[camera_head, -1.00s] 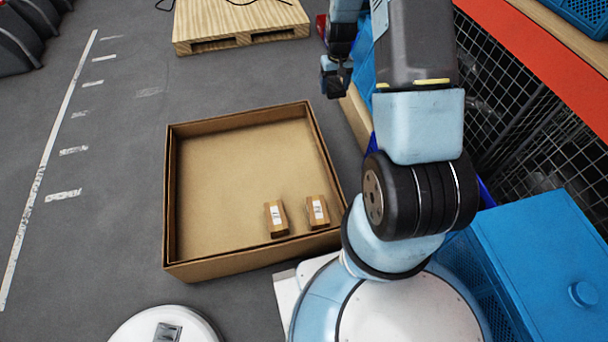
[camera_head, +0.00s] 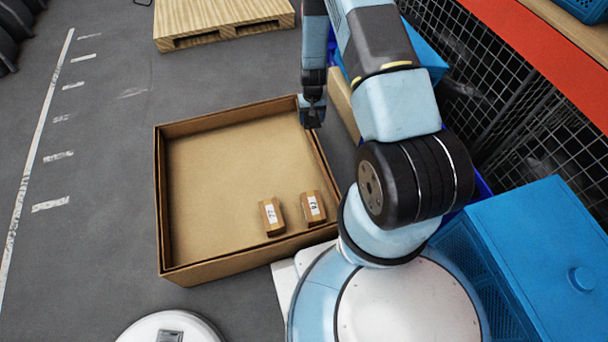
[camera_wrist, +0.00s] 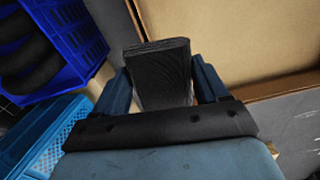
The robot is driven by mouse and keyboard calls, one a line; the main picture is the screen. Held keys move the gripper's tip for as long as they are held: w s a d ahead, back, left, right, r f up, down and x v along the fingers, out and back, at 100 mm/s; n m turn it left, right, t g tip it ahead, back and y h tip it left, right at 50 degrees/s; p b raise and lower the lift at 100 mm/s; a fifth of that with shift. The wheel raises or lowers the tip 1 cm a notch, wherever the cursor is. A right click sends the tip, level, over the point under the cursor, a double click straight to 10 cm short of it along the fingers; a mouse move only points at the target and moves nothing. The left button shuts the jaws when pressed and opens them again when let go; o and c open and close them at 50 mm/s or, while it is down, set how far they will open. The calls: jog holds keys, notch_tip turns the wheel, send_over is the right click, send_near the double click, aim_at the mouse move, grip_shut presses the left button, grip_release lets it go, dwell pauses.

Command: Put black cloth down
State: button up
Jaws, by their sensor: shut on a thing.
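The black cloth (camera_wrist: 161,77) shows in the wrist view as a dark folded block between the two blue fingers. My gripper (camera_wrist: 163,85) is shut on it. In the head view my gripper (camera_head: 312,116) hangs at the far right corner of the large open cardboard box (camera_head: 163,200). The cloth cannot be made out clearly there. The box also shows in the wrist view (camera_wrist: 245,90), to the right of the cloth.
Two small brown cartons, one (camera_head: 271,217) left of the other (camera_head: 314,207), stand in the box's near right part; the rest of its floor is bare. A wooden pallet (camera_head: 220,18) lies behind. A dark blue crate (camera_wrist: 85,50) with black items and a light blue crate (camera_wrist: 45,130) are at the left in the wrist view.

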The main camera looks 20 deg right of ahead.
jog(key=s+a+f+m, duration=0.1)
jog(key=s+f, duration=0.3)
jog(key=f, duration=0.4)
jog(key=s+a+f+m, duration=0.1)
jog(key=s+a+f, duration=0.1)
jog(key=s+f, duration=0.3)
jog(key=s+a+f, duration=0.1)
jog(key=s+f, duration=0.4)
jog(key=f, duration=0.8)
jog(key=shift+s+a+m, duration=0.2)
jog(key=shift+a+m, duration=0.2)
jog(key=w+f, duration=0.4)
jog(key=w, duration=0.4)
send_over(304, 177)
notch_tip(304, 177, down, 6)
jog(key=shift+a+f, duration=0.1)
jog(key=shift+a, duration=0.05)
jog(key=shift+f, duration=1.5)
jog(key=shift+s, duration=0.1)
jog(key=o, duration=1.2)
jog(key=shift+r, duration=0.1)
notch_tip(304, 177, up, 12)
